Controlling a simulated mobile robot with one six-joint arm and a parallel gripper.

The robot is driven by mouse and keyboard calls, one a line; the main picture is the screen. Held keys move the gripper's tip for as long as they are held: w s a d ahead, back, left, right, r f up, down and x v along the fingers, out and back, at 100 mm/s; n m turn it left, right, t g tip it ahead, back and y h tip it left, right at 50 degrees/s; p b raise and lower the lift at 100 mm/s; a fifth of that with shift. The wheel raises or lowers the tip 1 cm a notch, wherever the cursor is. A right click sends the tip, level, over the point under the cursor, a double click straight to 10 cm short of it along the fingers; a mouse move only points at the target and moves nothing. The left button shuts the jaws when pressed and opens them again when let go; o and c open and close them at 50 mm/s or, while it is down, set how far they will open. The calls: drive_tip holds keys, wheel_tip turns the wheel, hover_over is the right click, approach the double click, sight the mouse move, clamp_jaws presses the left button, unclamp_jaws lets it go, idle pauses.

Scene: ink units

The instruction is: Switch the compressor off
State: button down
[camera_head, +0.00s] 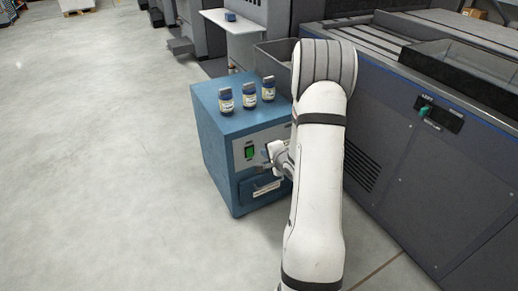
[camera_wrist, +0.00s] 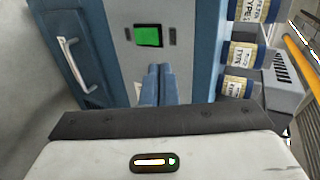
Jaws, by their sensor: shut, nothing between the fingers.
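The compressor looks to be the blue cabinet (camera_head: 222,150) left of my arm, with a grey front panel. A green rectangular switch or light (camera_head: 249,152) sits on that panel. In the wrist view the green piece (camera_wrist: 148,36) is lit bright green, with small dark slots on either side. My gripper (camera_wrist: 160,68) is shut and empty, its blue fingertips together just below the green piece in that picture. In the head view my gripper (camera_head: 270,153) is in front of the panel, right of the green piece. I cannot tell whether the fingertips touch the panel.
Three jars (camera_head: 247,95) with dark lids stand on the cabinet top. A drawer front with a pale handle (camera_head: 266,187) is below the panel. A large grey machine (camera_head: 400,150) stands close on the right. The floor (camera_head: 100,170) at left is clear.

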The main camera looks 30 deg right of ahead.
drive_tip(key=shift+r+p+v, duration=0.15)
drive_tip(key=shift+p+v, duration=0.05)
drive_tip(key=shift+v, duration=0.8)
drive_tip(key=shift+r+p+v, duration=0.2)
drive_tip(key=shift+v, duration=0.75)
drive_tip(key=shift+w, duration=0.15)
